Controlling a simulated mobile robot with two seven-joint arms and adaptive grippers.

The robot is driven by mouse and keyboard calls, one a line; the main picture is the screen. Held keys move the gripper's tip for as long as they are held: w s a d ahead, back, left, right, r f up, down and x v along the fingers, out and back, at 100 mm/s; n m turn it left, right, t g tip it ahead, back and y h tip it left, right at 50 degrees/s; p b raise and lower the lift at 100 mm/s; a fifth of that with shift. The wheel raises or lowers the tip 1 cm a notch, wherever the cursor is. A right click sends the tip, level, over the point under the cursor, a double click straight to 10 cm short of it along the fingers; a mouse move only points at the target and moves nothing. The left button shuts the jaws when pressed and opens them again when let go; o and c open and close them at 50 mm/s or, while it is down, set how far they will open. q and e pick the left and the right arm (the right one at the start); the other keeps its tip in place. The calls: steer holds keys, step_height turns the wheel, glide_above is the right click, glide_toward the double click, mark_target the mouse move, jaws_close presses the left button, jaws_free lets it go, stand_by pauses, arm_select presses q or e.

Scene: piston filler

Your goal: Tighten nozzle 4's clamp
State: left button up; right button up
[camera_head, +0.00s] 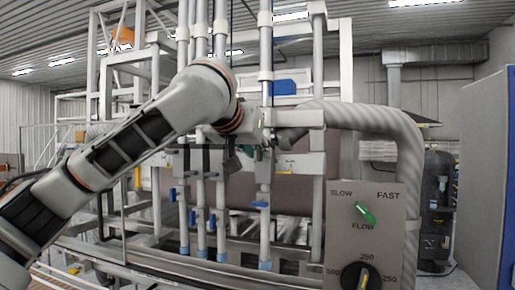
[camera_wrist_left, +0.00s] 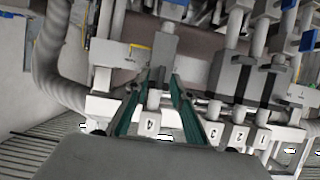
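My left gripper (camera_head: 250,150) is in front of nozzle 4 (camera_head: 265,205), the rightmost of the upright grey pipes in the head view. In the left wrist view my left gripper (camera_wrist_left: 162,76) has its two teal fingers apart, one on each side of a grey clamp part (camera_wrist_left: 154,96). I cannot tell whether the fingers touch it. A label reading 4 (camera_wrist_left: 151,126) shows between the fingers. My gripper and wrist hide most of this clamp in the head view. My right gripper is in neither view.
The other nozzles' grey clamps (camera_wrist_left: 240,76) stand to the right in the wrist view. A thick grey hose (camera_head: 408,150) curves down on the right. A control box (camera_head: 340,225) with SLOW/FAST and volume knobs stands at the front right. Blue valve handles (camera_head: 192,218) stick out below.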

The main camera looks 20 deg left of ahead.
arm_select(q)
steer(key=shift+w+f, duration=0.1)
steer(key=shift+w, duration=0.1)
jaws_close()
